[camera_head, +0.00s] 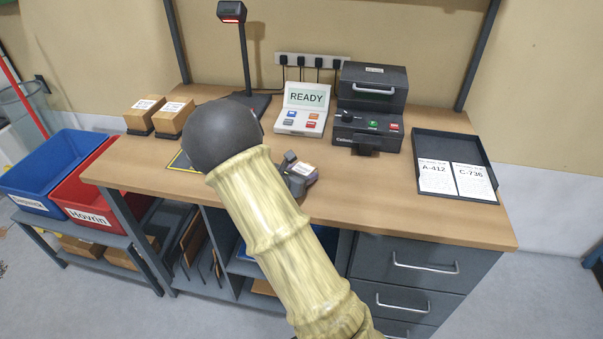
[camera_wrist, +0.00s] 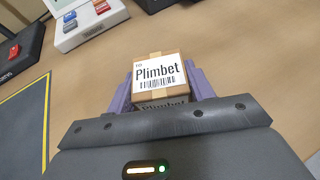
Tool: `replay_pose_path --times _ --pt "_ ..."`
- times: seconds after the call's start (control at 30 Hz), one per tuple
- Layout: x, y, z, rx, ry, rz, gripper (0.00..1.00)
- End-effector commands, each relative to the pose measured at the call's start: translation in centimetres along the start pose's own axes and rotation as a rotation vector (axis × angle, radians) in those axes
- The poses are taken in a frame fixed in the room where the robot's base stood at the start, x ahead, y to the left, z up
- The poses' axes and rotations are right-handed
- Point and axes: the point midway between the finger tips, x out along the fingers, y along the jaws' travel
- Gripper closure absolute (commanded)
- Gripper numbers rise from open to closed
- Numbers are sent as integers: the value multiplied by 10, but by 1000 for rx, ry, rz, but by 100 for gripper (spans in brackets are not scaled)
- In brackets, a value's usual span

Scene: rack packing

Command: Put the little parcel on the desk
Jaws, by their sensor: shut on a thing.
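The little parcel (camera_wrist: 158,78) is a small brown box with a white "Plimbet" label and barcode. My gripper (camera_wrist: 160,88) is shut on it, with a purple finger on each side. In the head view the parcel (camera_head: 304,169) shows only in part at my gripper (camera_head: 299,174), beyond my arm. It is over the wooden desk (camera_head: 405,215), near the front middle. I cannot tell whether its underside touches the desk top. My arm hides part of the desk.
Two brown boxes (camera_head: 174,116) stand at the back left. A "READY" panel (camera_head: 303,107), a dark label machine (camera_head: 370,105) and a black tray (camera_head: 455,142) with two sheets line the back and right. Blue (camera_head: 45,165) and red bins are left. Desk space right of my gripper is clear.

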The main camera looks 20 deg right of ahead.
Motion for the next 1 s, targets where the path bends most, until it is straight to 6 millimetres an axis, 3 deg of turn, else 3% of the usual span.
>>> replay_pose_path --times 0.03,0.13,0.57,0.77,1.0 --pt "1 0 -2 0 0 0 46" --pt "0 0 -1 0 0 0 26" --pt "-4 0 2 0 0 1 26" --pt "-34 1 2 1 0 5 26" --pt "-82 1 2 1 0 5 26"
